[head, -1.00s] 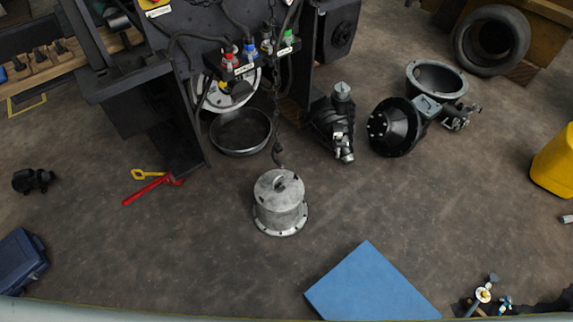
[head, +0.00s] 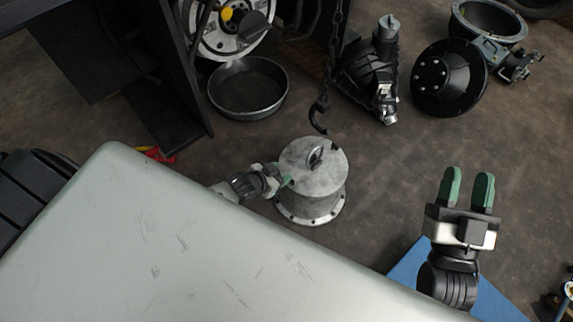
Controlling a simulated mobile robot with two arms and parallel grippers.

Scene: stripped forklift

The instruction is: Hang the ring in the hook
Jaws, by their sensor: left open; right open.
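The ring (head: 316,155) stands on top of a grey metal cylinder (head: 312,188) with a bolted flange, which rests on the floor. The dark hook (head: 318,117) hangs on a chain (head: 333,50) just above and behind the ring, apart from it. My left gripper (head: 283,178) is at the left side of the cylinder, with its green fingertips partly hidden; it is open. Whether it touches the cylinder I cannot tell. My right gripper (head: 468,188) is open and empty to the right of the cylinder, its green fingers pointing away from me.
A round metal pan (head: 248,90) lies behind on the left. Black machine parts (head: 375,75) and a black cone-shaped housing (head: 450,78) lie behind on the right. A blue mat (head: 408,264) lies under my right arm. Bare floor is between the cylinder and my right gripper.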

